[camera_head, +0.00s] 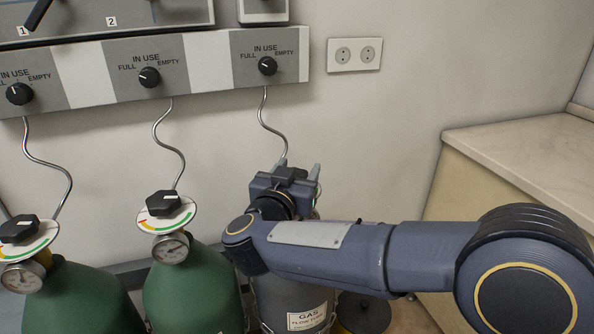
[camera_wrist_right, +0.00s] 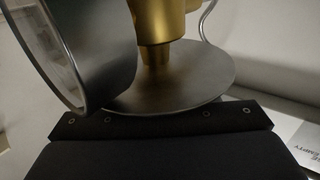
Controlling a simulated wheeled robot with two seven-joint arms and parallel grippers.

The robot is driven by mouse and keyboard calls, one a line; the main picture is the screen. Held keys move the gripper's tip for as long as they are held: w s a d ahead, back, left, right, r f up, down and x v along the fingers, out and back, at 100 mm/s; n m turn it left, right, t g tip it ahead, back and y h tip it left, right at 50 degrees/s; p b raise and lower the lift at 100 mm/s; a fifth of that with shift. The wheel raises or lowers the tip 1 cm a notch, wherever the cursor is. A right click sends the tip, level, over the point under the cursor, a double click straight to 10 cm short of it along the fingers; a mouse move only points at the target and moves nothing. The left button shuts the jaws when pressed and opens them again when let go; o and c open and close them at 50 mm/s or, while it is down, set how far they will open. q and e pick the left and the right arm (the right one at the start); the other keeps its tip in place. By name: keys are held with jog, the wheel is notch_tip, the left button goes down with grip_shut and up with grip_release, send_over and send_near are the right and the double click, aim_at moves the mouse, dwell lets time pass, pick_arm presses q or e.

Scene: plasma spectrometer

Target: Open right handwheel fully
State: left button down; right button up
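My right gripper (camera_head: 299,168) is at the grey cylinder (camera_head: 290,300), the rightmost in the head view. Its two fingertips stand apart and point up and away toward the wall. The right handwheel is hidden behind the gripper and arm, so I cannot tell whether the fingers touch it. In the right wrist view, a brass valve stem (camera_wrist_right: 160,40) with a round plate (camera_wrist_right: 185,82) and a dark-rimmed gauge (camera_wrist_right: 95,50) are very close. No fingertips show in that view. My left gripper is not in view.
Two green cylinders (camera_head: 190,290) stand to the left, with black handwheels (camera_head: 163,203) and gauges. A wall panel with "IN USE" knobs (camera_head: 267,66) runs above, joined by thin hoses (camera_head: 270,120). A pale counter (camera_head: 525,145) stands at the right.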

jog(key=shift+c, duration=0.9)
